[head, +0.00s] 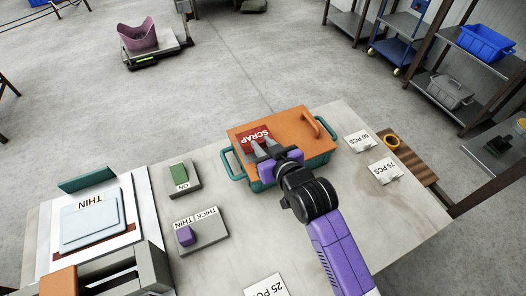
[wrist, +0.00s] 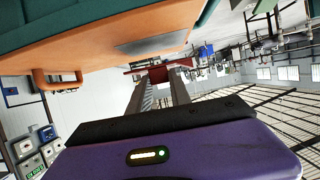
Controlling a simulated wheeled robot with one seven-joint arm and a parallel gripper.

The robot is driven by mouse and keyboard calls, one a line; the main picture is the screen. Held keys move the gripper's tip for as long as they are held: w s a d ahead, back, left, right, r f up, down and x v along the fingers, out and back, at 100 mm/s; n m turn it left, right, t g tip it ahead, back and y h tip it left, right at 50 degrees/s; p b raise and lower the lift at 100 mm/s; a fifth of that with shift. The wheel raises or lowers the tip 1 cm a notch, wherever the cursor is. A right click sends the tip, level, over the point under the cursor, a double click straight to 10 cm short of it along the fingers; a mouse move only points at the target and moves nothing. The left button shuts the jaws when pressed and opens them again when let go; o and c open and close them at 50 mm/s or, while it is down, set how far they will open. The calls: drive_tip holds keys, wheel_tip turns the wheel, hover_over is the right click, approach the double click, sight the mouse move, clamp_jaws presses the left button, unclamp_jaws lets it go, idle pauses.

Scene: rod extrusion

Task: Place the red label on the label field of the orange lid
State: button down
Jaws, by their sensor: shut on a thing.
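My gripper (head: 262,148) is shut on the red label (head: 255,136), which reads SCRAP. The label is over the far left part of the orange lid (head: 290,127), which covers a teal crate (head: 264,183). In the wrist view the red label (wrist: 142,69) sits at my fingertips (wrist: 160,74), nearly edge-on. The lid (wrist: 75,50) fills the upper left there, with a grey label field (wrist: 155,43) on its face. The label appears apart from the lid in that view, with a gap. In the head view the label and fingers hide the field.
The lid's handle (head: 319,126) stands at its right. A green ON switch (head: 180,174) and a purple thickness switch (head: 185,235) are on the table to the left.

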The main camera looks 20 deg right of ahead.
drive_tip(key=shift+f, duration=1.75)
drive_tip(key=shift+f, duration=0.1)
drive_tip(key=shift+f, duration=0.1)
drive_tip(key=c, duration=1.2)
unclamp_jaws()
drive_tip(key=shift+r, duration=0.35)
drive_tip(key=b+v, duration=0.1)
drive_tip(key=v, duration=1.1)
drive_tip(key=shift+f, duration=0.1)
